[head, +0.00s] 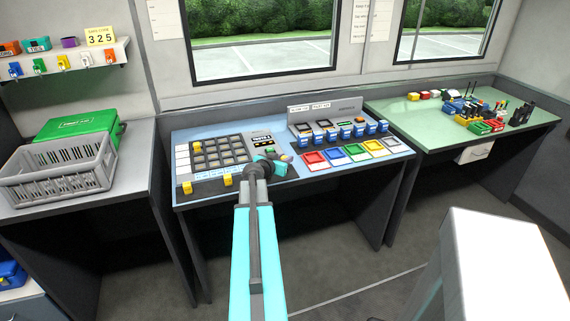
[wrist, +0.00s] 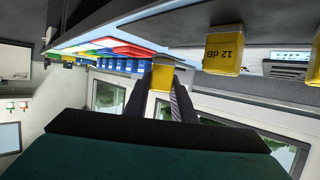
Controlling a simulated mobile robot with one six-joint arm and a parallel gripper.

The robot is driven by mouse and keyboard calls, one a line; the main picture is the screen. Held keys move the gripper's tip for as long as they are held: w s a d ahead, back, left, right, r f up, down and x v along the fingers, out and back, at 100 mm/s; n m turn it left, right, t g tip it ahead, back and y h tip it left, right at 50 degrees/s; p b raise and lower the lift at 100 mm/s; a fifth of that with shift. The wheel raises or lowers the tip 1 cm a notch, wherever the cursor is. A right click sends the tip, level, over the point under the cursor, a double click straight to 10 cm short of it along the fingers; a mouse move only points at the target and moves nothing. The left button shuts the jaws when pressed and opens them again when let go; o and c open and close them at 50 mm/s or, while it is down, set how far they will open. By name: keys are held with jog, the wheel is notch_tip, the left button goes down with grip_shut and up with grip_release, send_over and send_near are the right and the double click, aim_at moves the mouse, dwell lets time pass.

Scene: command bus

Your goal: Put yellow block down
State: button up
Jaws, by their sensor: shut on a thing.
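A yellow block (wrist: 162,77) sits between the fingertips of my gripper (wrist: 161,88) in the wrist view, which looks upside down. My gripper (head: 278,161) is shut on it. In the head view my gripper is over the middle of the blue-topped desk (head: 225,137), and a small yellow patch of the block (head: 284,157) shows at its tip. How far the block is above the desk I cannot tell. Two other yellow blocks, one at the panel's left corner (head: 187,187) and one along its front edge (head: 228,179), stand on the desk. One reads "12 dB" (wrist: 223,52) in the wrist view.
Left of my gripper is a panel with a grid of dark cells (head: 219,152). Right of it lie colored square trays (head: 334,153) in a row, with blue blocks (head: 345,132) behind. A green desk (head: 405,111) with small items stands right; a grey crate (head: 60,172) is left.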

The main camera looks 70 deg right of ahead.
jog(key=shift+f+p, duration=0.4)
jog(key=shift+f, duration=1.05)
jog(key=shift+f, duration=0.15)
jog(key=o, duration=0.8)
jog(key=shift+r, duration=0.2)
jog(key=shift+a, duration=0.1)
jog(key=shift+b+v, duration=0.5)
jog(key=shift+v, duration=1.05)
jog(key=shift+b+v, duration=1.05)
jog(key=shift+v, duration=3.35)
